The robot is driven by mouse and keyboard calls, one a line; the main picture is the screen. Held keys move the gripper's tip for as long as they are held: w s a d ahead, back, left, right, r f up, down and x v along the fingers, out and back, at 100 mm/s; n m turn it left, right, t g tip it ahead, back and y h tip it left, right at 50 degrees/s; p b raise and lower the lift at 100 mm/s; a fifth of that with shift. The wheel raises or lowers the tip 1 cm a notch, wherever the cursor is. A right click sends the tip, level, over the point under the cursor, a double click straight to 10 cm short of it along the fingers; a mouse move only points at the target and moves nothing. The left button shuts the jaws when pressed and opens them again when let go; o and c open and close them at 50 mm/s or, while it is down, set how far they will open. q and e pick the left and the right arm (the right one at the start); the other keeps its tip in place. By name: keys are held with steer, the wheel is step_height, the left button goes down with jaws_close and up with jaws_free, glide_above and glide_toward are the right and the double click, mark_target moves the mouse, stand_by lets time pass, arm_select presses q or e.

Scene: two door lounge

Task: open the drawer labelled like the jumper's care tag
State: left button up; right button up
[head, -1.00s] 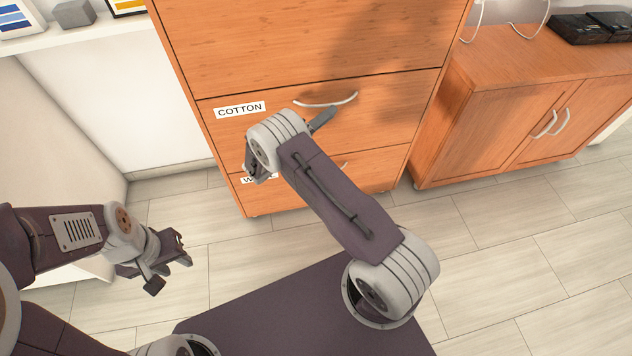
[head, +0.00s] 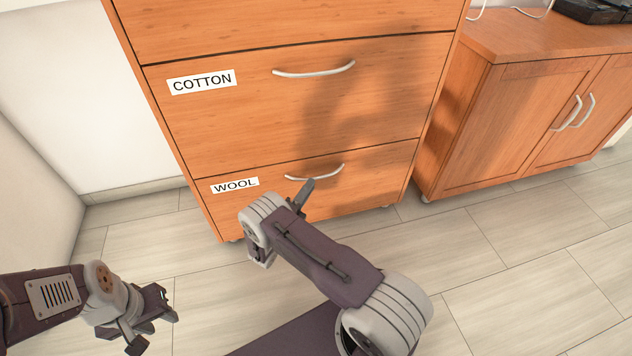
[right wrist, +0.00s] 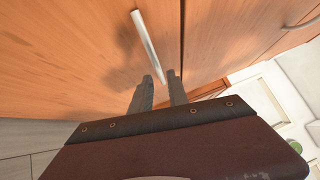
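The wooden drawer unit shows in the head view with a drawer labelled COTTON (head: 246,118) above a lower drawer labelled WOOL (head: 375,170). Both look shut, each with a pale curved handle. The jumper and its care tag are not in view. My right gripper (head: 308,192) is at the WOOL drawer's handle (head: 318,173). In the right wrist view its two fingers (right wrist: 160,88) are apart, and the near end of a handle (right wrist: 148,42) lies between or just beyond their tips; contact cannot be told. My left gripper (head: 150,316) is open and empty over the floor at lower left.
A lower wooden cabinet (head: 510,125) with two doors and upright handles stands to the right of the drawer unit. Dark boxes (head: 595,10) are on its top. The tiled floor (head: 480,235) in front is clear. A white wall (head: 90,95) is at the left.

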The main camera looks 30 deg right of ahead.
mark_target(316, 178)
steer(key=b+x, duration=0.1)
steer(key=x, duration=0.3)
steer(key=shift+w+d+f+b, duration=0.1)
steer(key=shift+w+d+b, duration=0.05)
steer(key=shift+d+b, duration=0.15)
steer(key=shift+w+d, duration=0.15)
steer(key=shift+d, duration=0.05)
jaws_close()
stand_by(0.9)
